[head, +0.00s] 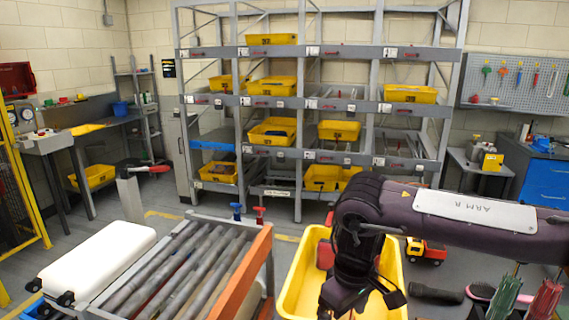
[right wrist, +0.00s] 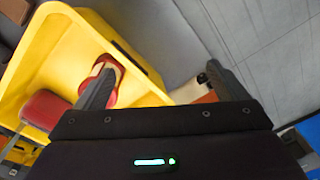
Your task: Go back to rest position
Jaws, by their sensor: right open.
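My right gripper (head: 362,298) hangs down from the dark arm over the yellow bin (head: 300,272) at the bottom centre of the head view. In the right wrist view its two fingers (right wrist: 155,82) are apart, with nothing held between them. The yellow bin (right wrist: 62,30) lies below and to the left there. A red block-like object (right wrist: 45,108) and a red and beige object (right wrist: 105,78) are in the bin. Part of the bin is hidden behind my gripper in the head view. My left gripper is not in view.
A roller conveyor (head: 185,265) with an orange side rail (head: 245,278) stands left of the bin. A white case (head: 95,262) lies beside the rollers. A toy truck (head: 425,250) is right of the bin. A shelf rack (head: 300,103) with yellow bins stands behind.

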